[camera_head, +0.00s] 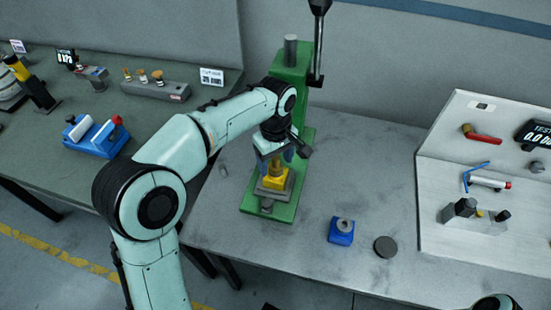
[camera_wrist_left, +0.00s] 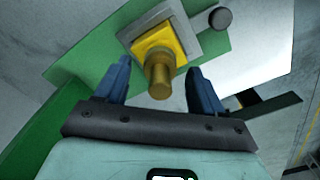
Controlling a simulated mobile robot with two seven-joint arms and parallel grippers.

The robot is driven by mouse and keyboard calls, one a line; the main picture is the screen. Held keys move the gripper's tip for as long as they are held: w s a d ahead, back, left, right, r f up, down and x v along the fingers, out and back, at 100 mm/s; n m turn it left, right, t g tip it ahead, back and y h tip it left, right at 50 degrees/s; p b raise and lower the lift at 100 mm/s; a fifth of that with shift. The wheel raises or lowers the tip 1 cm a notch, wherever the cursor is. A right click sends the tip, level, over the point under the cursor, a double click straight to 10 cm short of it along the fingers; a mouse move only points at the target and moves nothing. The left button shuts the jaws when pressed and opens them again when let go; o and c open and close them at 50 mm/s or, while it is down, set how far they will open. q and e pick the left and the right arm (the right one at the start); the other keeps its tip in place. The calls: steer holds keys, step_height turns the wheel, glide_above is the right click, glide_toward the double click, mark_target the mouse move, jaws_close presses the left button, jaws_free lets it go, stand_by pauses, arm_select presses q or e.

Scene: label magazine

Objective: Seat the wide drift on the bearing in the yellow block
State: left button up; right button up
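The yellow block (camera_head: 274,182) sits in a grey holder on the base of the green press (camera_head: 268,208). A brass drift (camera_wrist_left: 159,78) stands on the yellow block (camera_wrist_left: 150,42) in the left wrist view; I cannot tell its seating exactly, and the bearing under it is hidden. My left gripper (camera_head: 275,160) is above the block, with its blue fingers (camera_wrist_left: 160,70) open on either side of the drift. Gaps show between the drift and both fingers. My right gripper is out of view; only a bit of my right arm shows at the bottom right.
A blue block (camera_head: 341,237) with a metal ring and a dark disc (camera_head: 385,246) lie right of the press. A grey rack (camera_head: 155,89) with brass pieces and a blue vise (camera_head: 97,140) stand on the left bench. A white tool board (camera_head: 490,150) stands at right.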

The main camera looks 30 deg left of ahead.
arm_select(q)
step_height(320, 180, up, 13)
steer(key=p, duration=0.3)
steer(key=shift+r, duration=0.2)
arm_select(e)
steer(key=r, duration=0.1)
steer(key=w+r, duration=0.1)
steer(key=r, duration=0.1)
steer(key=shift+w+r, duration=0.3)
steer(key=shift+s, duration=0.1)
